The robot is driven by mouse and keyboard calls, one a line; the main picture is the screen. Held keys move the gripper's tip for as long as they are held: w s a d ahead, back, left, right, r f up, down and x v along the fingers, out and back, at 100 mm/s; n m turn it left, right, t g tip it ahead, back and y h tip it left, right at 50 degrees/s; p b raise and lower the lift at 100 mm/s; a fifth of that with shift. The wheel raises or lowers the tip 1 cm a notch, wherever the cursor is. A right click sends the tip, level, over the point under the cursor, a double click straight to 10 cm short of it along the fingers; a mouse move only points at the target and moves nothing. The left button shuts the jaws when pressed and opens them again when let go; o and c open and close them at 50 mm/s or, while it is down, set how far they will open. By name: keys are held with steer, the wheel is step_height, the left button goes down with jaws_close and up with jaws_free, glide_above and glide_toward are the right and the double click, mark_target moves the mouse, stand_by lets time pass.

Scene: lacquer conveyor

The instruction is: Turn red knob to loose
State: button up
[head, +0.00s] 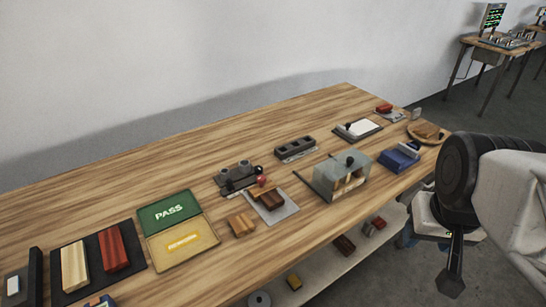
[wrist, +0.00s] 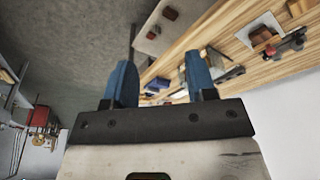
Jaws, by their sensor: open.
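A small red knob (head: 262,181) shows in the head view near the middle of the table, at the end of a dark clamp-like fixture (head: 236,176). A black ball knob (head: 258,170) is just behind it. I cannot tell from this view how far the red knob is turned. In the tilted wrist view, a dark fixture with a red part (wrist: 298,44) shows at the upper right. My gripper (wrist: 160,82) has two blue fingers spread apart with nothing between them, well away from the fixture. In the head view my arm is at the right, off the table's edge.
A brown block on a grey plate (head: 285,213) lies right in front of the knob. A wooden block (head: 241,224) and the green PASS tray (head: 168,212) are to the left. A clear-walled box (head: 325,181) stands to the right. The table's back strip is clear.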

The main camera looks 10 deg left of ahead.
steer(key=shift+o, duration=0.3)
steer(key=shift+w+a+r, duration=0.1)
steer(key=shift+w+a, duration=0.15)
steer(key=shift+w, duration=0.35)
steer(key=g, duration=0.3)
glide_above(261, 177)
step_height(261, 177, down, 15)
steer(key=shift+s+r, duration=0.1)
steer(key=shift+f, duration=3.85)
